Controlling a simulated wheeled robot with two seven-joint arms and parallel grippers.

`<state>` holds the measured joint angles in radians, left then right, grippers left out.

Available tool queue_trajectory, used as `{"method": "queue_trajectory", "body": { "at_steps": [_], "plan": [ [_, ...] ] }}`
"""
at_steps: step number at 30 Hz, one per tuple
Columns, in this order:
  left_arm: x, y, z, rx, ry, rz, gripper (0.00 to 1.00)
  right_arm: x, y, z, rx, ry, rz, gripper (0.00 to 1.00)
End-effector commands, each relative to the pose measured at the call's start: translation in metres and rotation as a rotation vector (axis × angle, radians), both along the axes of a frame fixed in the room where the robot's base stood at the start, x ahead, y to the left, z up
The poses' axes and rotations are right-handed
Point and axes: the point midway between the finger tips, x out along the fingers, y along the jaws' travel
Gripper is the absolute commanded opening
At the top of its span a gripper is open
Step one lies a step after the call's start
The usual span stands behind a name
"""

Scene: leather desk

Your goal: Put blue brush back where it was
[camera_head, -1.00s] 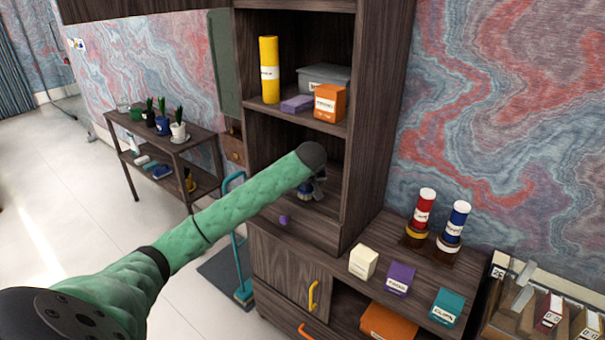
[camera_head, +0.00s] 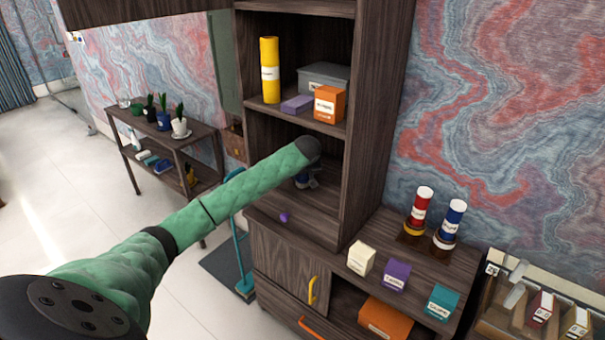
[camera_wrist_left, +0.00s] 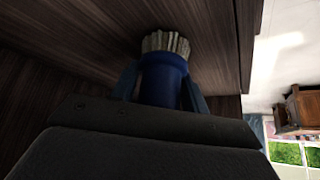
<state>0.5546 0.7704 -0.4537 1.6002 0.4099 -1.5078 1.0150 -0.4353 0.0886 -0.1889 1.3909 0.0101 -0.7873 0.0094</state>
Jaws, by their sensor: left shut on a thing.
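The blue brush (camera_wrist_left: 162,80) shows in the left wrist view, with a blue body and pale bristles pointing up in the picture, close to a dark wood surface. My left gripper (camera_wrist_left: 165,88) is shut on it, one finger on each side. In the head view my left gripper (camera_head: 306,180) is inside the lower open compartment of the tall dark cabinet (camera_head: 364,130), mostly hidden behind my own green arm. Only a small bit of blue shows there. I cannot tell whether the bristles touch the wood. My right gripper is not in view.
The shelf above holds a yellow cylinder (camera_head: 270,70), a grey box (camera_head: 323,77), a purple box (camera_head: 296,104) and an orange box (camera_head: 329,104). A purple knob (camera_head: 284,217) is below. White, purple and teal boxes stand on the lower cabinet top at right.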

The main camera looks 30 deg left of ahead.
Motion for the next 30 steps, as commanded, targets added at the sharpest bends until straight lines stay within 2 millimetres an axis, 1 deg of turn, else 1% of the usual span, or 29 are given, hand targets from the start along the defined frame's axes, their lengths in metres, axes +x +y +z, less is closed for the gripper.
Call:
{"method": "queue_trajectory", "body": {
  "at_steps": [6, 7, 10, 19, 22, 24, 28, 30],
  "plan": [
    [0.000, 0.000, -0.001, 0.000, 0.000, 0.000, 0.18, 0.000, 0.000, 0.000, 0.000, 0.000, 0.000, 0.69],
    [0.000, 0.000, -0.002, 0.000, 0.000, 0.000, 0.47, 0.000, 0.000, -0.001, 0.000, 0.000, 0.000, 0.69],
    [0.000, 0.000, -0.002, 0.000, 0.000, 0.000, 0.66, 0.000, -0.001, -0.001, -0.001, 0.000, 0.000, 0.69],
    [0.000, 0.000, -0.001, 0.001, -0.001, 0.000, 0.67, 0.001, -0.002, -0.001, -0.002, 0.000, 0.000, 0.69],
    [-0.001, -0.001, 0.003, 0.000, -0.001, -0.001, 0.67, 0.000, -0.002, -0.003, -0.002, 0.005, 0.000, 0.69],
    [-0.004, -0.004, 0.009, 0.000, -0.003, -0.001, 0.67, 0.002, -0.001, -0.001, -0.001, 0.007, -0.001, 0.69],
    [-0.013, -0.012, 0.025, 0.000, -0.003, -0.001, 0.67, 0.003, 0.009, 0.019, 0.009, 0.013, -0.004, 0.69],
    [-0.025, -0.022, 0.021, 0.000, 0.000, -0.004, 0.67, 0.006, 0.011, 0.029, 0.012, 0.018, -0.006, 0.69]
  ]
}}
